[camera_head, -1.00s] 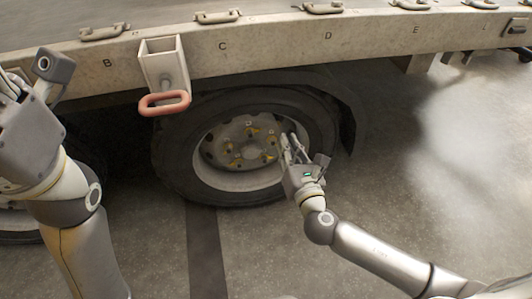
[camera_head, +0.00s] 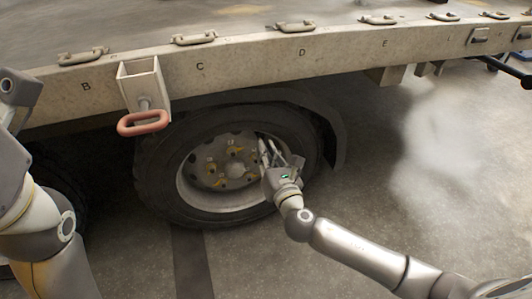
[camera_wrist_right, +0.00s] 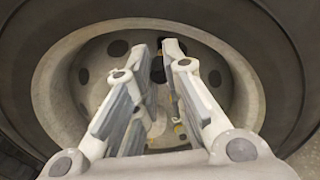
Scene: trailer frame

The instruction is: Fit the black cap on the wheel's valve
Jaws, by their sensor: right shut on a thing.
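The wheel (camera_head: 145,172) stands under the trailer side, with a black tyre and a pale rim. Its hub (camera_head: 235,170) has yellow marks around it. My right gripper (camera_head: 268,150) is at the right part of the rim, fingers pointing into the wheel. In the right wrist view the gripper (camera_wrist_right: 158,55) has its fingers close together in front of the dished rim (camera_wrist_right: 95,62). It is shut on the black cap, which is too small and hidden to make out. The valve cannot be made out clearly. My left arm is at the left edge; its gripper is out of frame.
The trailer's side beam (camera_head: 240,68) runs above the wheel, with several latches on top. A mudguard (camera_head: 338,130) curves close over the tyre. The floor (camera_head: 420,215) to the right is clear.

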